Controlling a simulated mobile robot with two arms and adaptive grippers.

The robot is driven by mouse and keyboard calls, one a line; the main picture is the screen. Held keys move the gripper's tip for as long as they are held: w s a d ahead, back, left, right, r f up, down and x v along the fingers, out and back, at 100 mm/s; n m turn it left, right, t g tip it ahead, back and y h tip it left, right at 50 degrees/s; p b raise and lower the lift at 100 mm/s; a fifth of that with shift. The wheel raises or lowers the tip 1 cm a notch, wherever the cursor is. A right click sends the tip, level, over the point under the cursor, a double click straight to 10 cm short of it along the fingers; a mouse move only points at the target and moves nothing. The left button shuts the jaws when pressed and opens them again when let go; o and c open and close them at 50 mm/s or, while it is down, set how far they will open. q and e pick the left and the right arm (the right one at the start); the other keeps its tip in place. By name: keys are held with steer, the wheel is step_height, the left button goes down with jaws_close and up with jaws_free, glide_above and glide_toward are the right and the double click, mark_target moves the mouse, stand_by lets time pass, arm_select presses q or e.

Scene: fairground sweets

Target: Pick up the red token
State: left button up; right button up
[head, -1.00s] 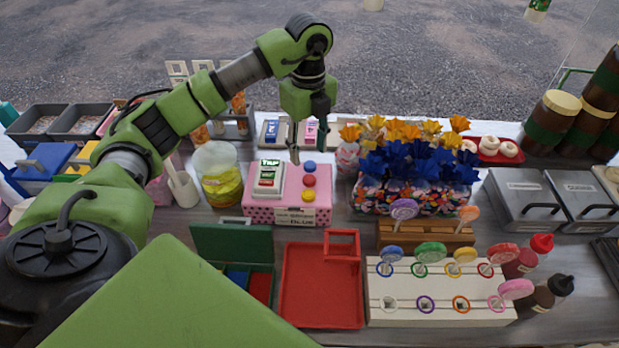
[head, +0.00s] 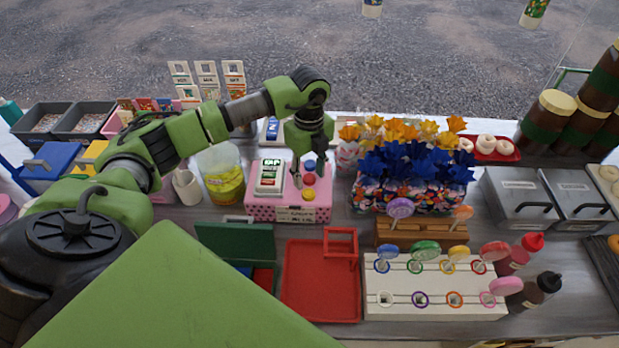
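A small red round piece (head: 310,179), which may be the red token, sits on the pink dotted box (head: 262,214) between a blue round piece (head: 309,166) and a yellow one (head: 309,194). My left gripper (head: 297,181) points down over the box, its narrow tips just left of the red piece. I cannot tell whether they touch it, or whether the fingers are open or shut. A white-and-green tap terminal (head: 270,177) stands on the box, left of the tips. My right gripper is out of view.
Blue and orange paper flowers (head: 415,160) stand close on the right. A jar with yellow contents (head: 223,180) stands on the left. In front are an open green box (head: 225,240), a red tray (head: 320,300) and a white lollipop stand (head: 400,312).

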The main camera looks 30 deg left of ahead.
arm_select(q)
steer(key=c, duration=0.6)
steer(key=shift+r, duration=0.1)
